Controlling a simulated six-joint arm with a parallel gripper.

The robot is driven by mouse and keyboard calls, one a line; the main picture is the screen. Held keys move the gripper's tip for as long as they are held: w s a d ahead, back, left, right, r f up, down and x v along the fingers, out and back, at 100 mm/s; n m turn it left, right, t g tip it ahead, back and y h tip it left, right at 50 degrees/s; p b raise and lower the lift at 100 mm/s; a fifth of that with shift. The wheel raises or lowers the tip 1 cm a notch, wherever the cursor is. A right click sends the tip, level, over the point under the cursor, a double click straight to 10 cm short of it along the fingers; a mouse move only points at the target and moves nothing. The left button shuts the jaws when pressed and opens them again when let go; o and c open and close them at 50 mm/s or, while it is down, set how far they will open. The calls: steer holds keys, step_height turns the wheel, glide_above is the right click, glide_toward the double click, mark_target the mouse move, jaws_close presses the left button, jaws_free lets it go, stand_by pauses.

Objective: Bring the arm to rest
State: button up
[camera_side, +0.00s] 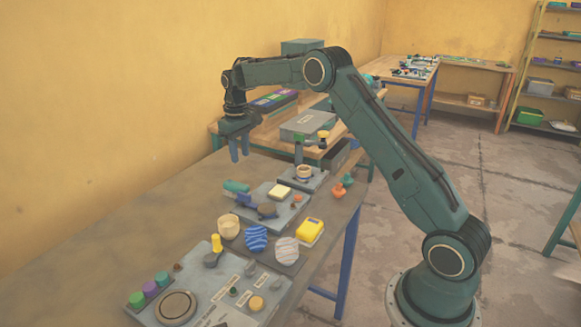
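My gripper (239,150) hangs pointing down above the far left part of the work table, beyond the grey plates. Its two blue-grey fingers show a narrow gap, and I see nothing held between them. The arm is raised and bent, with its green links arching over the right side of the table. The gripper is clear of the objects on the table. The view is small, so the exact finger opening is hard to judge.
The work table (130,238) bears several grey plates with small parts: a yellow block (310,230), a cream cup (229,226), a striped blue piece (256,238) and a small press (303,160). Its left part is bare. Another bench (262,140) with boxes stands behind.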

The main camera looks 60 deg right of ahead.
steer(key=s+a+r+t, duration=0.1)
steer(key=s+a+r, duration=0.5)
steer(key=s+r, duration=0.25)
steer(key=s+a+r+t, duration=0.2)
steer(key=s+a+r, duration=0.3)
steer(key=s+r, duration=0.35)
steer(key=s+a+f+t, duration=0.1)
steer(key=s+a+f, duration=0.1)
steer(key=s, duration=0.9)
steer(key=s+a+f+t, duration=0.1)
steer(key=s+a, duration=0.3)
steer(key=s, duration=0.7)
steer(key=shift+s+f+t, duration=0.15)
steer(key=shift+f+t, duration=0.15)
steer(key=shift+f, duration=0.35)
